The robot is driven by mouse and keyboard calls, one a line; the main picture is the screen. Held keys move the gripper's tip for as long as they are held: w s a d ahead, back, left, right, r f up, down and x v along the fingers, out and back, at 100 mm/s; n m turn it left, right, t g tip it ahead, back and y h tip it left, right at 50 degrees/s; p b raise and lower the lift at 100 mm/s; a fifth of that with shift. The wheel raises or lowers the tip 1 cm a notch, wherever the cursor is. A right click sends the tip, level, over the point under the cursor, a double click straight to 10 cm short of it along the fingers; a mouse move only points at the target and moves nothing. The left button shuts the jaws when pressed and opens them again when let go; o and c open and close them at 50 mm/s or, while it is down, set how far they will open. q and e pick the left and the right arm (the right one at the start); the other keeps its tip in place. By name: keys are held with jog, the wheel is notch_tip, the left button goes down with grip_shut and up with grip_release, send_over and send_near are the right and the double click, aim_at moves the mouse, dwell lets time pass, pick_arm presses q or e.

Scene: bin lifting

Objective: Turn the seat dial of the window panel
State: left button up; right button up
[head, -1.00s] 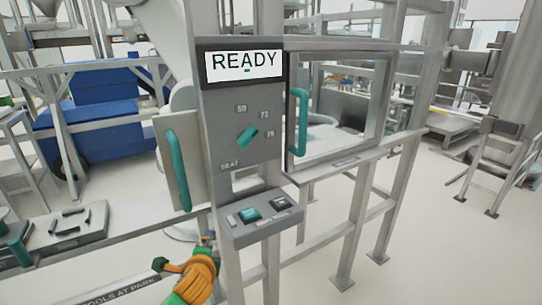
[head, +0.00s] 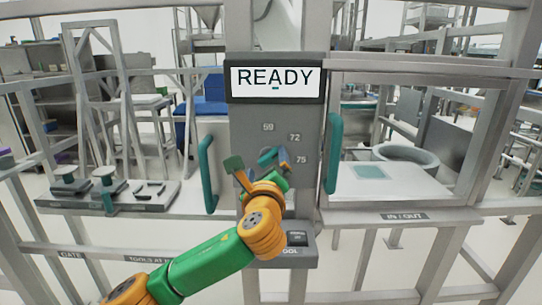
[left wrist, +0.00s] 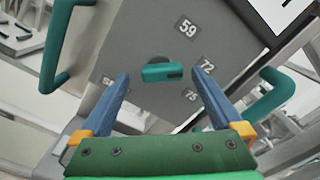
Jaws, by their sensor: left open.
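The window panel (head: 250,125) is a grey post panel with a READY display (head: 275,80) and dial marks 59, 72 and 75. The teal seat dial (head: 268,156) is partly hidden behind my left gripper (head: 261,164) in the head view. In the left wrist view the dial (left wrist: 155,73) shows clearly, a bar knob whose dark-marked end points toward the 72 label (left wrist: 207,65). My left gripper is open, its blue fingers on either side of the dial and apart from it. My right gripper is not in view.
Teal upright handles stand left (head: 208,174) and right (head: 333,153) of the panel. A button box (head: 298,240) juts out below, partly hidden by my arm. A tool shelf (head: 120,197) is at left, and a window opening with a ledge (head: 400,190) at right.

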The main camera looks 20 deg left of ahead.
aim_at(265, 160)
pick_arm(q)
jog(key=x, duration=0.2)
jog(key=shift+w+a, duration=0.15)
jog(key=shift+w, duration=0.1)
jog(key=shift+w+d+p, duration=0.25)
jog(key=shift+w+p, duration=0.05)
jog(key=shift+w, duration=0.15)
jog(key=shift+a, duration=0.15)
jog(key=shift+c, duration=0.9)
jog(key=c, duration=1.1)
jog(key=shift+o, duration=0.2)
jog(key=shift+f, duration=0.1)
jog(key=shift+n, duration=0.3)
jog(key=n, duration=0.4)
jog(key=shift+f+b, duration=0.15)
jog(key=shift+b, duration=0.15)
jog(key=n, duration=0.5)
jog(key=shift+s+a+f, duration=0.1)
jog(key=shift+a, duration=0.1)
jog(key=shift+n, duration=0.3)
